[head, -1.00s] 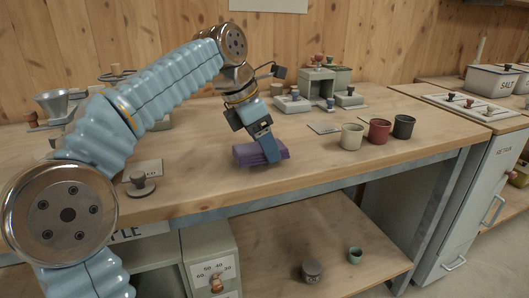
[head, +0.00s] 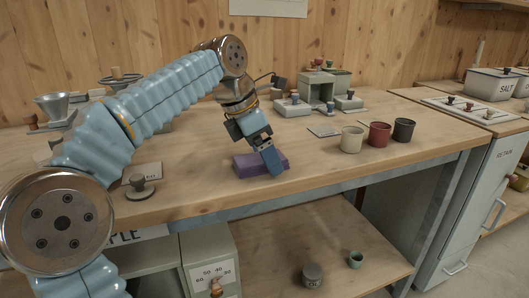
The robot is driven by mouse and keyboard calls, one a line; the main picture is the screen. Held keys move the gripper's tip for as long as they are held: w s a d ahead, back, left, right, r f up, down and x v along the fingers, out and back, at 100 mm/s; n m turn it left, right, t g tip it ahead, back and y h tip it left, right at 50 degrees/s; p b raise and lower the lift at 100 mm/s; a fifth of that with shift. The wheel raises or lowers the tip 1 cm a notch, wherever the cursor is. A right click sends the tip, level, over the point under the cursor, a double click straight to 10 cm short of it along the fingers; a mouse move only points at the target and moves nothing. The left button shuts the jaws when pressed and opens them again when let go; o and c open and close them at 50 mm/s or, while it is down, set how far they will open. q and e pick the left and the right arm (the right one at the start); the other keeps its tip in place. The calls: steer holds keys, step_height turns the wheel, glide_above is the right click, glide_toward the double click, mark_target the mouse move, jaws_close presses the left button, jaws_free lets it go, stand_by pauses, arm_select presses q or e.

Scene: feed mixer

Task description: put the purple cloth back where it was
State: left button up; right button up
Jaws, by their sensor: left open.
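The purple cloth (head: 246,164) lies folded flat on the wooden workbench (head: 330,172), near its front edge. My left gripper (head: 270,160) points down at the cloth, its fingers in front of and over the cloth's right part. It is open; whether the fingers touch the cloth cannot be told. My right gripper is not in view.
A cream cup (head: 352,140), a red cup (head: 379,134) and a black cup (head: 404,130) stand to the right. A grey-green device (head: 322,92) stands behind. A grey knobbed weight (head: 140,187) sits at the left front.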

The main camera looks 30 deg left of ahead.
arm_select(q)
steer(key=p+v, duration=0.3)
steer(key=v, duration=0.9)
steer(key=shift+w, duration=0.1)
